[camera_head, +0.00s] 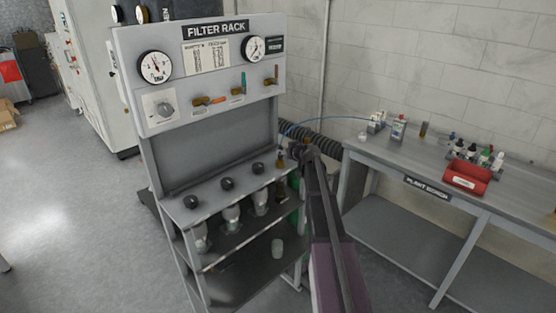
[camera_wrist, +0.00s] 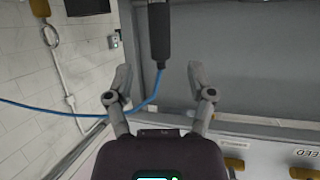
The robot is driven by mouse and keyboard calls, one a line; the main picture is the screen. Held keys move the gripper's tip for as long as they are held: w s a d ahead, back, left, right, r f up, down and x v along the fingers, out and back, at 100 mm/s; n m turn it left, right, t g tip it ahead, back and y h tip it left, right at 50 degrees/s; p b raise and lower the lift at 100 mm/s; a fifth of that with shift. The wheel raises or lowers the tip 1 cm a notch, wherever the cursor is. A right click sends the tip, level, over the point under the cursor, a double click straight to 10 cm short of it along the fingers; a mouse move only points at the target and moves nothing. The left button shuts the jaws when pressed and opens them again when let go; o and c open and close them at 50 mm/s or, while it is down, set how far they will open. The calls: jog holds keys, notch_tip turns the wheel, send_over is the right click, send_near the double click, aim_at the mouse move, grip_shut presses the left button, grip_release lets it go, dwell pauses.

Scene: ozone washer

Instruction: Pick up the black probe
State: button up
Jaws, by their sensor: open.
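The black probe (camera_wrist: 159,32) is a dark cylinder at the top middle of the wrist view, with its upper end cut off by the picture edge. A blue cable (camera_wrist: 50,112) leaves its lower end, curves down and runs off to the left. My gripper (camera_wrist: 160,78) is open. Its two fingers stand apart on either side of the cable end, with the probe's body beyond the fingertips and nothing clearly held. In the head view my gripper (camera_head: 298,150) is at the right front of the filter rack (camera_head: 215,170), and I cannot make out the probe there.
The rack shelf holds several black-capped filters (camera_head: 227,184). To the right a grey bench (camera_head: 420,165) carries bottles and a red bin (camera_head: 467,178). A black ribbed hose (camera_head: 325,145) runs behind my gripper. Open floor (camera_head: 60,200) lies to the left.

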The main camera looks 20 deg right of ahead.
aim_at(280, 156)
jog(key=shift+b+x, duration=0.75)
jog(key=shift+x, duration=1.4)
jog(key=shift+s, duration=0.1)
jog(key=shift+c, duration=0.2)
grip_shut()
